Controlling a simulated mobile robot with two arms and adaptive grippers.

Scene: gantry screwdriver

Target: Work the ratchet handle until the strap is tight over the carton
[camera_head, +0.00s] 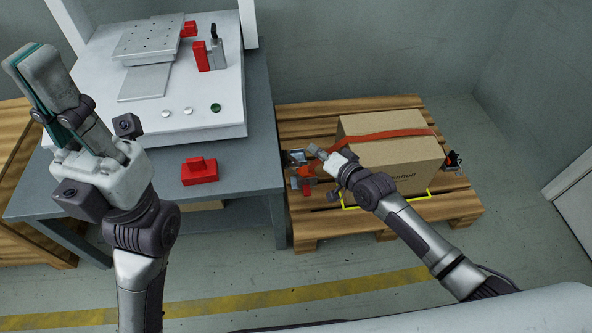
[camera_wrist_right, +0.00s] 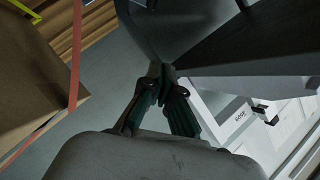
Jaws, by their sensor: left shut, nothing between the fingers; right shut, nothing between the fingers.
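The brown carton (camera_head: 385,160) stands on a wooden pallet (camera_head: 300,118). An orange strap (camera_head: 392,134) runs over its top; whether it is tight I cannot tell. Dark and metal strap hardware with red parts, apparently the ratchet (camera_head: 302,184), is at the carton's left side, partly hidden by my right gripper (camera_head: 317,152). That gripper is shut and empty, close beside the hardware; contact cannot be told. The right wrist view shows its closed fingers (camera_wrist_right: 161,73), with the carton (camera_wrist_right: 32,80) and strap (camera_wrist_right: 75,55) at left. My left gripper (camera_head: 32,62) is shut, empty and raised.
A grey workbench (camera_head: 258,150) with a white fixture plate (camera_head: 215,118) and red blocks (camera_head: 200,172) stands left of the pallet. Floor in front is clear.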

